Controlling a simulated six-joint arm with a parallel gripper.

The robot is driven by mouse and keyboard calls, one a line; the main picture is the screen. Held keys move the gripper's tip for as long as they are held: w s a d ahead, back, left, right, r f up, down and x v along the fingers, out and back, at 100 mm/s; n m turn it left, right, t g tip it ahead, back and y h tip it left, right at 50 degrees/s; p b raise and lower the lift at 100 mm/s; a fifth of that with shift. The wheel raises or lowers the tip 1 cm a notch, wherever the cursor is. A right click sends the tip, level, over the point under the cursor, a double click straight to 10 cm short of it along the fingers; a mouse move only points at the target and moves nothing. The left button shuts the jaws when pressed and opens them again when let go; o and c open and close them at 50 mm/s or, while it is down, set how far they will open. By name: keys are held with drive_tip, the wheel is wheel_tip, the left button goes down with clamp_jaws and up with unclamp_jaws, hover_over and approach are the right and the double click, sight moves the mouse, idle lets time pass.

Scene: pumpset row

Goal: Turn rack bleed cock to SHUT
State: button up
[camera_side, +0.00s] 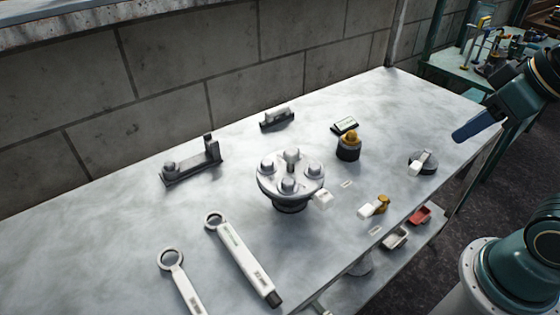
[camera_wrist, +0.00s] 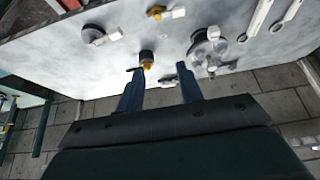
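A small brass fitting with a white lever (camera_side: 374,206) lies near the table's front edge; in the wrist view it is at the top (camera_wrist: 157,12). A dark round disc with a white lever (camera_side: 422,161) stands at the right end, and shows at upper left in the wrist view (camera_wrist: 93,36). A black cylinder with a brass top (camera_side: 348,149) stands between the disc and the flange. I cannot tell which is the rack bleed cock; no SHUT mark is readable. My gripper (camera_wrist: 163,72) is open and empty; its blue finger (camera_side: 477,126) is above the table's right end, apart from everything.
A round metal flange with several bolts (camera_side: 290,182) stands mid-table. Two ring-ended wrenches (camera_side: 242,255) (camera_side: 180,282) lie in front. A dark bracket (camera_side: 192,165) and small block (camera_side: 277,118) sit behind. Small trays (camera_side: 396,239) (camera_side: 420,215) are beside the front edge. A brick wall runs along the back.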

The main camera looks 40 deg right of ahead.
drive_tip(key=shift+c, duration=0.5)
clamp_jaws()
drive_tip(key=w+a+f+m+g, duration=0.2)
drive_tip(key=f+m, duration=0.3)
drive_tip(key=m, duration=0.7)
drive_tip(key=w+a+f+m+g, duration=0.2)
drive_tip(key=w+f+m+g, duration=0.1)
drive_tip(key=m, duration=0.9)
drive_tip(key=w+a+f+m+g, duration=0.2)
drive_tip(key=f+m, duration=0.4)
drive_tip(key=m, duration=0.6)
drive_tip(key=shift+w+f+g, duration=0.35)
drive_tip(key=shift+w+g, duration=0.15)
drive_tip(key=shift+g, duration=0.7)
